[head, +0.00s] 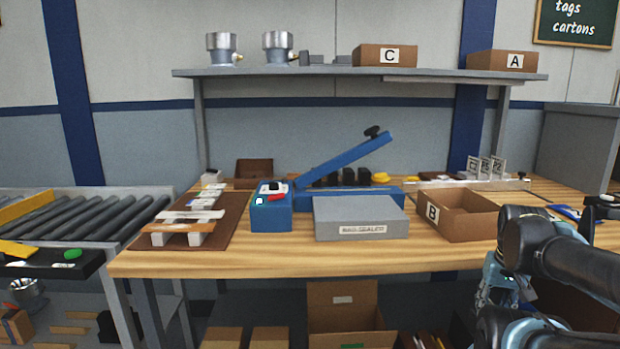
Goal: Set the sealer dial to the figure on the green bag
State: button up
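The blue bag sealer (345,160) stands on the wooden bench with its long arm raised to the right. Its control box (271,212) at the left end has a dial (274,186) on top, a small lit display and a red part. The dial's setting is too small to read. No green bag can be made out; a small green item (72,254) lies on a black tray at the far left, with no readable figure. My dark arm (570,258) is at the lower right, well apart from the sealer. Its gripper's fingers cannot be made out clearly.
A grey block labelled as bag sealer (360,220) sits in front of the sealer. Open carton B (465,222) stands to its right, between sealer and arm. A brown board (222,232) with pale parts lies left. A shelf (320,72) with cartons runs above; a roller conveyor (95,222) is left.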

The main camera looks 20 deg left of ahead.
aim_at(274, 185)
jog(key=z, duration=0.05)
jog(key=k, duration=0.3)
jog(key=u, duration=1.2)
